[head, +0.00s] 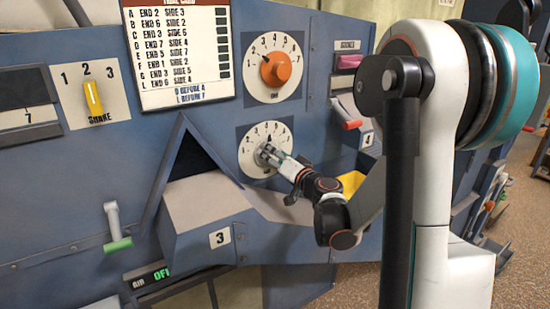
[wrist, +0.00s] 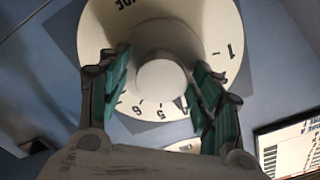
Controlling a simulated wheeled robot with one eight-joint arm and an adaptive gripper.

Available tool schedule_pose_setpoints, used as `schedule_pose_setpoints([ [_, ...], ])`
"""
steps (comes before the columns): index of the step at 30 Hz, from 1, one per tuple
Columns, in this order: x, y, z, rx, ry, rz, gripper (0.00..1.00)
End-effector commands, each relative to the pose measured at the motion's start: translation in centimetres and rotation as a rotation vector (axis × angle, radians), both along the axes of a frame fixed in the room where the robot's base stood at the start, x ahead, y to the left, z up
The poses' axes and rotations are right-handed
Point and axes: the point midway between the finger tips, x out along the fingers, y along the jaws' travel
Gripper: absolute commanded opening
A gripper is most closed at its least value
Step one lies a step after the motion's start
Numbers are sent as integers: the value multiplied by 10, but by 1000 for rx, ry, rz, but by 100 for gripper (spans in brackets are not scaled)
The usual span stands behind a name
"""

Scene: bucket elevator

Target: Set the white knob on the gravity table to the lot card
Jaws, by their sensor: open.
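The white knob (wrist: 163,80) is a round, pale knob at the centre of a white numbered dial (head: 250,136), below the orange knob's dial. My gripper (head: 271,157) is at this dial in the head view and covers most of the knob. In the wrist view, my gripper (wrist: 162,88) has its teal-lined fingers apart, one on each side of the knob. I cannot tell whether they touch it. The knob's pointer and setting are hidden. A white card (head: 180,50) with END and SIDE numbers per letter hangs upper left; its title is partly cut off.
An orange knob (head: 275,70) sits on the dial above. A yellow SHAKE lever (head: 93,97) points near 2. A green-tipped lever (head: 115,228), a red-tipped lever (head: 350,122) and a pink switch (head: 349,62) stick out. A sloped grey chute (head: 203,205) juts out at lower left of the dial.

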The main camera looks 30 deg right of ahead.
Motion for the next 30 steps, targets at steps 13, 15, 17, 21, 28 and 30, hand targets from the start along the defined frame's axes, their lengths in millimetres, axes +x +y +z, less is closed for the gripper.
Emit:
schedule_pose_setpoints([
  [13,0,0,0,0,0,0,15],
  [15,0,0,0,1,0,0,15],
  [17,0,0,0,9,0,0,15],
  [21,-1,0,-1,96,3,0,15],
  [28,-1,-1,-1,326,11,0,15],
  [30,-1,-1,-1,378,13,0,15],
])
